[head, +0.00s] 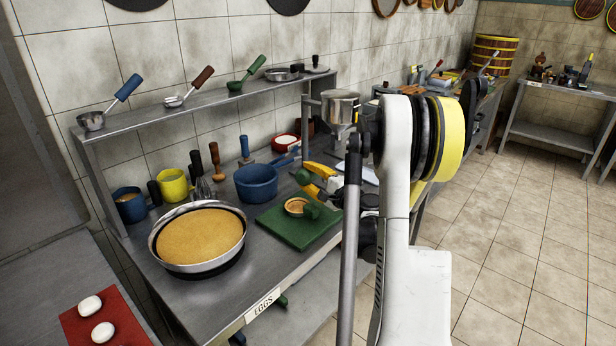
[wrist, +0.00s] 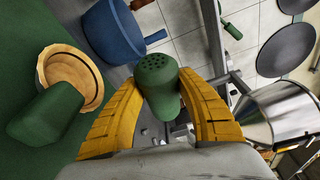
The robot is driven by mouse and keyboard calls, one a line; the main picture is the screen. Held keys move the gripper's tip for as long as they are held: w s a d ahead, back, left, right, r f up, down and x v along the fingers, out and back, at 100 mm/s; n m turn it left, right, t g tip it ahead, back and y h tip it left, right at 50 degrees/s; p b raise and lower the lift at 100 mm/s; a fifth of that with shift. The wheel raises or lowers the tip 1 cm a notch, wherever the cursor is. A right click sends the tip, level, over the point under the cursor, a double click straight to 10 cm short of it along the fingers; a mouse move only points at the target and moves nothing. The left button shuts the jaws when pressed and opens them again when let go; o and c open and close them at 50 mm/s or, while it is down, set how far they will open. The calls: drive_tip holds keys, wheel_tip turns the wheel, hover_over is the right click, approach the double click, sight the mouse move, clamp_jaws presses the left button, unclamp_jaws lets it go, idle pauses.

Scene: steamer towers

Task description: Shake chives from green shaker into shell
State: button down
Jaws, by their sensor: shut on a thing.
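My gripper (head: 318,181) has yellow fingers, which also show in the wrist view (wrist: 163,90). It is shut on the green shaker (wrist: 158,82), whose holed cap faces away from the palm in the wrist view. The shell (wrist: 72,75), a brown pastry cup, sits on the board and also shows in the head view (head: 294,207). The shaker appears beside the shell, not clearly over it. No falling chives are visible; the shell's contents cannot be made out clearly.
A second green rounded object (wrist: 45,115) stands close beside the shell on the green board (head: 288,232). A blue pot (head: 256,184) and a large pan (head: 153,250) with a tan filling are to the left.

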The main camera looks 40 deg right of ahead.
sight(302, 185)
drive_tip(key=c, duration=2.2)
unclamp_jaws()
drive_tip(key=n, duration=0.2)
drive_tip(key=a+f+n+t, duration=0.1)
drive_tip(key=n, duration=0.1)
drive_tip(key=shift+s+a+t, duration=0.1)
drive_tip(key=shift+s+t, duration=0.05)
drive_tip(key=shift+t, duration=0.15)
drive_tip(key=shift+s+a+f+n+t+y, duration=0.1)
drive_tip(key=shift+a+n+t+y, duration=0.1)
drive_tip(key=shift+n, duration=0.45)
drive_tip(key=shift+s+a+f+n+t+y, duration=0.1)
drive_tip(key=shift+a+f+n+t, duration=0.1)
drive_tip(key=shift+n, duration=0.4)
drive_tip(key=shift+a+f+n+t+y, duration=0.1)
drive_tip(key=shift+a+n+t, duration=0.1)
drive_tip(key=shift+n, duration=0.45)
drive_tip(key=shift+d, duration=0.1)
drive_tip(key=shift+d, duration=0.25)
drive_tip(key=shift+a, duration=0.55)
drive_tip(key=shift+d, duration=0.3)
